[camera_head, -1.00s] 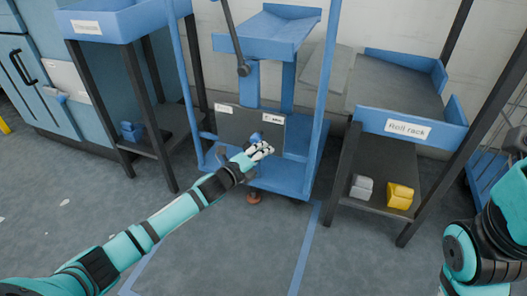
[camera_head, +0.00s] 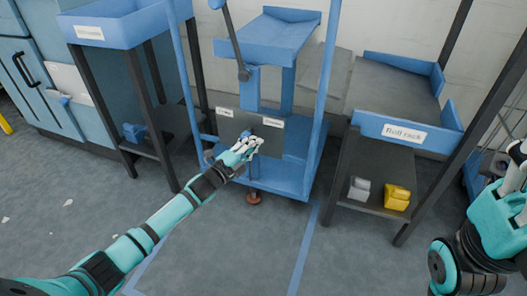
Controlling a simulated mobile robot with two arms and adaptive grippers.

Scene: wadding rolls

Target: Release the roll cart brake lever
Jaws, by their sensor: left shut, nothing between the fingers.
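The blue roll cart (camera_head: 279,178) stands mid-view with a dark panel (camera_head: 270,138) carrying two white labels. A small blue knob (camera_head: 245,134), apparently the brake lever's end, shows on the panel between the labels. My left gripper (camera_head: 253,146) is shut and empty, right at the knob and just below it; it hides most of the lever. I cannot tell whether they touch. My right gripper (camera_head: 516,157) is partly cut off at the right edge, well away from the cart; its finger state is unclear.
A roll rack (camera_head: 404,131) stands right of the cart, with grey (camera_head: 360,188) and yellow (camera_head: 397,197) items on its lower shelf. A blue-topped stand (camera_head: 105,29) is on the left. A black rod (camera_head: 232,40) hangs over the cart. The front floor is clear.

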